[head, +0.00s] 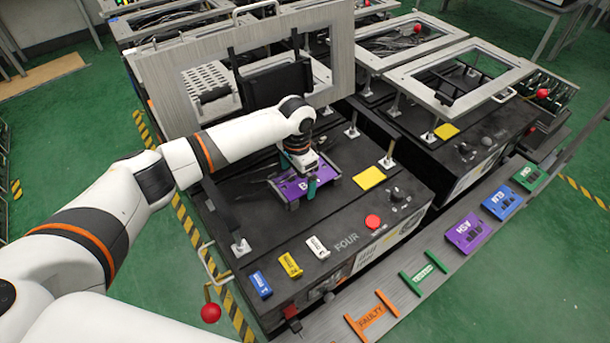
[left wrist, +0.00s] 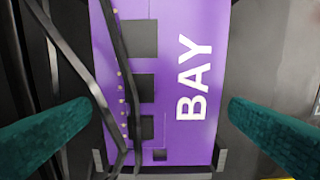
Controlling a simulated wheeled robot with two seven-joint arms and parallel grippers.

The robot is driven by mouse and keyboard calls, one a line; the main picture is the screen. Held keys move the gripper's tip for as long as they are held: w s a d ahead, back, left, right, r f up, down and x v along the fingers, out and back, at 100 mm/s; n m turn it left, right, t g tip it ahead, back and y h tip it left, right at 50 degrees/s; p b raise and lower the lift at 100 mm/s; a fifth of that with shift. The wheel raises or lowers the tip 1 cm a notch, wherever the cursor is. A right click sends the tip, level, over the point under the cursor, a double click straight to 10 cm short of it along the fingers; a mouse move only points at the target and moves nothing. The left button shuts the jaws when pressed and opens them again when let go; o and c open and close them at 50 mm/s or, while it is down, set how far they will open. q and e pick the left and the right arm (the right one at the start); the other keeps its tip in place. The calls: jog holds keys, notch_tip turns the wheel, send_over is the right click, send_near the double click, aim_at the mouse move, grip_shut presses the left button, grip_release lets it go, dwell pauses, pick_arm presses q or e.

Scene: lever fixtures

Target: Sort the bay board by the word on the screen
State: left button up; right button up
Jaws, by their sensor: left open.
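The purple bay board (head: 325,171), marked BAY, lies in a grey holder on the black deck of the fixture marked FOUR. My left gripper (head: 303,186) is directly over it, fingers pointing down. In the left wrist view the board (left wrist: 205,40) lies between the two teal fingers, which are wide apart with a gap on each side. Dark cables cross the board's left part there. Its lower end meets a grey bracket. I cannot make out a screen with a readable word. My right gripper is not in view.
An orange FAULTY frame (head: 371,316) and a green frame (head: 423,273) sit on the front rail, with purple (head: 467,232), blue (head: 502,201) and green (head: 529,176) blocks farther right. A red button (head: 373,222) and red-ball lever (head: 211,313) are nearby. A raised lid stands behind my gripper.

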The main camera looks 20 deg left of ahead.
aim_at(298, 180)
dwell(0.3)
pick_arm(q)
jog(key=c, duration=0.9)
jog(key=shift+c, duration=0.2)
notch_tip(298, 180, up, 10)
jog(key=b, duration=0.1)
jog(key=shift+r, duration=0.25)
